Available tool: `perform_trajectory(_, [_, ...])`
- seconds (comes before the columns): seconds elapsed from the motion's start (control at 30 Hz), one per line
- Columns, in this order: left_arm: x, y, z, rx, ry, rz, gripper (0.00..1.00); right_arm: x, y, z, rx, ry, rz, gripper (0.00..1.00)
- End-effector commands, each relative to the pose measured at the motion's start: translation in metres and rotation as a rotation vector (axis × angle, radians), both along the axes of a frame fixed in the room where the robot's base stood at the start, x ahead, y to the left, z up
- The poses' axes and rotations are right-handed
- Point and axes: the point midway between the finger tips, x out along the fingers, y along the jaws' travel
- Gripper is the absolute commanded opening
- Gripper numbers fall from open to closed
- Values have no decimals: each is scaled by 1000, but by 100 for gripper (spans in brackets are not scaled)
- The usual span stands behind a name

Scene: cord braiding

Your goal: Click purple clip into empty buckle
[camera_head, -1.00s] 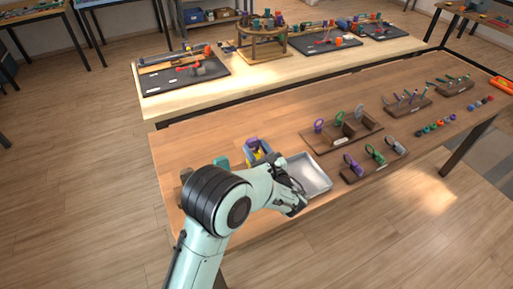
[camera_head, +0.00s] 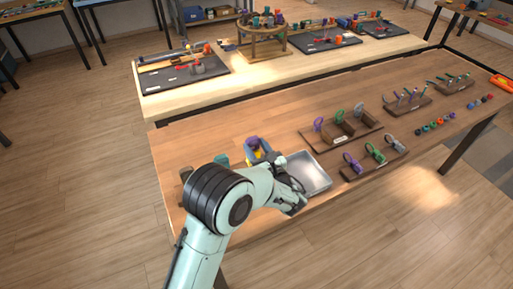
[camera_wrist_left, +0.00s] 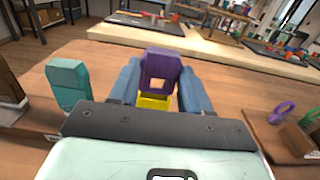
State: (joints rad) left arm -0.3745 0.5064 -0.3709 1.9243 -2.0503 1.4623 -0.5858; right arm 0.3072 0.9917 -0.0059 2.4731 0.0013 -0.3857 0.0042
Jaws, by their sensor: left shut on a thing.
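The purple clip (camera_wrist_left: 165,66) stands between the two blue fingers of my left gripper (camera_wrist_left: 162,82) in the left wrist view. The gripper is shut on it. A yellow piece (camera_wrist_left: 153,102) shows just below the purple clip, between the same fingers; its lower part is hidden by the palm, and I cannot tell if the two are joined. In the head view the purple clip (camera_head: 252,143) and the blue fingers (camera_head: 264,147) show beyond my forearm, low over the left part of the table. No clearly empty buckle can be made out. My right gripper is not in view.
A teal piece (camera_wrist_left: 68,84) stands left of the gripper. A grey metal tray (camera_head: 318,178) lies to the right near the table's front edge. Wooden racks with ring-handled tools (camera_head: 346,124) stand farther right. Bare wood lies behind the gripper.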

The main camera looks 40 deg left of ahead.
Motion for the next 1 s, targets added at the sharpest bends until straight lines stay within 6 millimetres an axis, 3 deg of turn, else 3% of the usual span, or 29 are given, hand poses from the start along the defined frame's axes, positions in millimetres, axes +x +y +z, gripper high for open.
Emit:
perform_trajectory(0.03, [0, 0, 0, 0, 0, 0, 19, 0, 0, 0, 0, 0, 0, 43])
perform_trajectory(0.07, [0, 0, 0, 0, 0, 0, 41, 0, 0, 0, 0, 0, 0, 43])
perform_trajectory(0.13, [0, 0, 0, 0, 0, 0, 18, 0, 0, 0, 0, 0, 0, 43])
perform_trajectory(0.17, [0, 0, 0, 0, 0, 0, 13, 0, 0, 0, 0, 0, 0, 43])
perform_trajectory(1.0, [0, 0, -11, 0, 1, 0, 13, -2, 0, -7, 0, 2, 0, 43])
